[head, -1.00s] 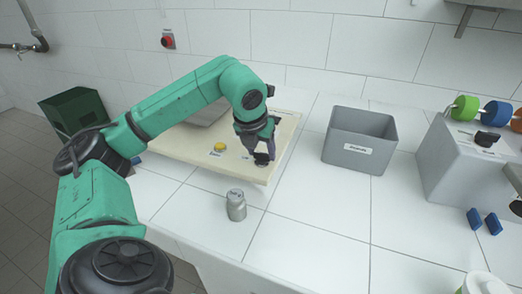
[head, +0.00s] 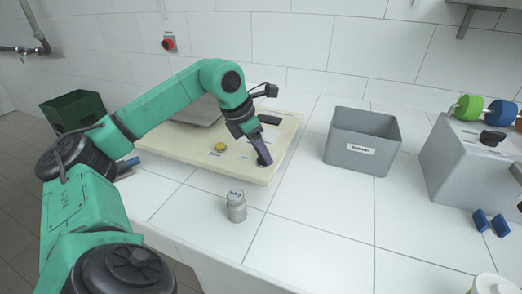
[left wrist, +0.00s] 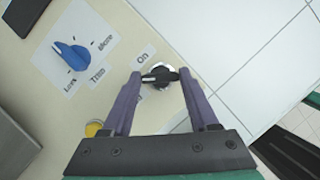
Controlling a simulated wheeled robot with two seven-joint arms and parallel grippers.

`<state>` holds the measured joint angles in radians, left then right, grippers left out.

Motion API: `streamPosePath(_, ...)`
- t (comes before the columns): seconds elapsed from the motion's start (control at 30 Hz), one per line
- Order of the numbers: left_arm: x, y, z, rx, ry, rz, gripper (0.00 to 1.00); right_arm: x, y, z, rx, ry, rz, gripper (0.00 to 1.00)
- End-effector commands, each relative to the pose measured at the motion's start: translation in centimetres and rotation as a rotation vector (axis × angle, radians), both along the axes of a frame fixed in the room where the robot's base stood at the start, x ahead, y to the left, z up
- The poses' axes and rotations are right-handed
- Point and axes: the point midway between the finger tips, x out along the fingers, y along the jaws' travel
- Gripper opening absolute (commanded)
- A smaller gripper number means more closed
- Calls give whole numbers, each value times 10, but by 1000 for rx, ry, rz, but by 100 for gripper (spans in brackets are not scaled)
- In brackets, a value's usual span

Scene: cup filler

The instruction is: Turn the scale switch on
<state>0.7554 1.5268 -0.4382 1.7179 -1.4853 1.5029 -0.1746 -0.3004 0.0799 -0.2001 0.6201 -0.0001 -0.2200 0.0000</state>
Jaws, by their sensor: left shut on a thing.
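The scale switch (left wrist: 160,74) is a black knob on a silver round base, near the edge of the cream board (head: 180,155). A label reading "On" (left wrist: 143,57) sits beside it in the left wrist view. My left gripper (left wrist: 160,78) has its two purple fingers on either side of the knob's black bar and is shut on it. The bar lies roughly crosswise between the fingertips. In the head view my left gripper (head: 263,160) is down at the board's right front part, and its fingers mostly hide the switch. My right gripper is not in view.
A yellow button (head: 220,147) and a blue dial (left wrist: 70,54) are on the same board. A grey metal jar (head: 236,206) stands in front. A grey bin (head: 340,150) is to the right, and a grey machine (head: 460,165) beyond it. White table between is clear.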

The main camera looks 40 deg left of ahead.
Motion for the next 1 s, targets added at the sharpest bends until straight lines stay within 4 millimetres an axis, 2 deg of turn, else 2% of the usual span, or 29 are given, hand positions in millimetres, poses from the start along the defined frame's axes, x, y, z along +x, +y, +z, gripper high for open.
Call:
streamPosePath(0.27,1,2,4,-2,-2,-258,4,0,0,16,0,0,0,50)
streamPosePath(0.6,3,2,7,-4,-2,-575,4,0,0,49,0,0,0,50)
streamPosePath(1.0,4,3,4,-1,-3,-828,4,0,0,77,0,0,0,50)
